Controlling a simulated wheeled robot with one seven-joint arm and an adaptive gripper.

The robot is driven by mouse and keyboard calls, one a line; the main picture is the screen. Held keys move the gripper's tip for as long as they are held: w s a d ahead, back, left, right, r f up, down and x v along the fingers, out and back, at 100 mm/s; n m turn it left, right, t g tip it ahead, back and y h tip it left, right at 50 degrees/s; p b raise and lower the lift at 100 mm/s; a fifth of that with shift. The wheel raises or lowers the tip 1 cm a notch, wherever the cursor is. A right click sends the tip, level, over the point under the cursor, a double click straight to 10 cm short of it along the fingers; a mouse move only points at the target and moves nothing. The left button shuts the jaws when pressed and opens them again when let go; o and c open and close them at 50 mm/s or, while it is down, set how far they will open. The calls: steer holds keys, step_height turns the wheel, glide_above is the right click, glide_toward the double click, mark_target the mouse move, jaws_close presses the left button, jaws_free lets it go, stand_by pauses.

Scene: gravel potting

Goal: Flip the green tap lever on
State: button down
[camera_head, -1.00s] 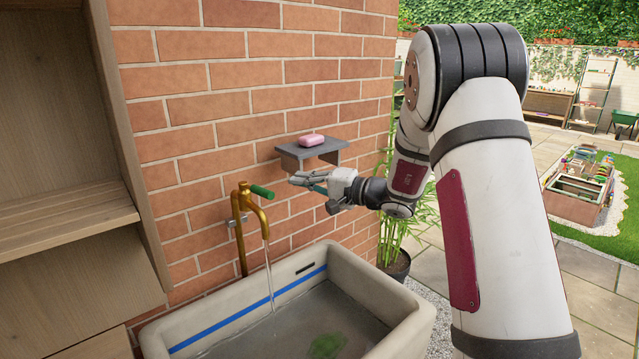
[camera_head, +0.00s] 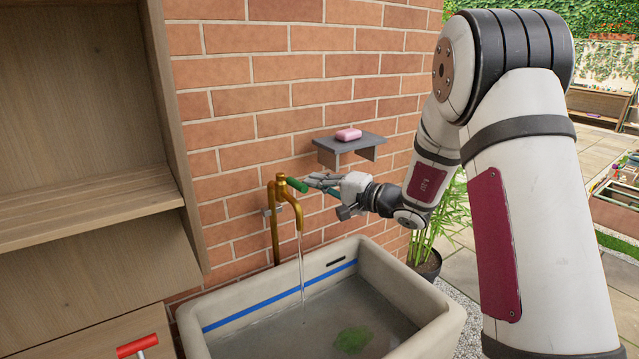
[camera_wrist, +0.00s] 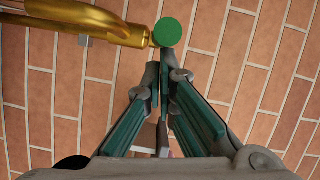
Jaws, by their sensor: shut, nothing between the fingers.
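The brass tap (camera_head: 273,225) stands against the brick wall over the sink. Its green lever (camera_head: 292,185) sticks out to the right from the tap's top. A thin stream of water (camera_head: 301,265) runs from the spout. My gripper (camera_head: 314,181) is shut and empty, with its fingertips right by the lever's free end. In the wrist view, the lever's round green end (camera_wrist: 167,32) sits just beyond the shut fingertips (camera_wrist: 161,66), with the brass tap (camera_wrist: 110,24) to its left. I cannot tell whether the fingers touch the lever.
The stone sink (camera_head: 440,308) with a blue line holds water and a green patch (camera_head: 353,340). A grey wall shelf (camera_head: 352,143) carrying pink soap (camera_head: 348,134) is just above my gripper. A wooden cabinet (camera_head: 85,205) stands left; a red handle (camera_head: 137,345) shows lower left. A potted plant (camera_head: 428,260) stands right.

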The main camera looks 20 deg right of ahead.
steer(key=shift+s+a+f+b, duration=0.15)
steer(key=shift+s+a+b, duration=0.2)
steer(key=shift+a+b, duration=0.25)
steer(key=shift+a, duration=0.1)
steer(key=w+d+b, duration=0.1)
steer(key=d+b, duration=0.1)
steer(key=d, duration=0.3)
steer(key=s+a+r+b+v, duration=0.1)
steer(key=v, duration=0.8)
steer(key=s+a+r+n+g+p, duration=0.15)
steer(key=s+a+n+g, duration=0.35)
steer(key=s+a+g, duration=0.85)
steer(key=s+f+n+t+h, duration=0.2)
steer(key=s+h, duration=0.3)
steer(key=s, duration=1)
steer(key=s+d+n+t+h+p, duration=0.1)
steer(key=s+d+t+h, duration=0.1)
steer(key=s+d+h, duration=0.4)
steer(key=shift+d+r, duration=0.25)
steer(key=shift+d, duration=0.35)
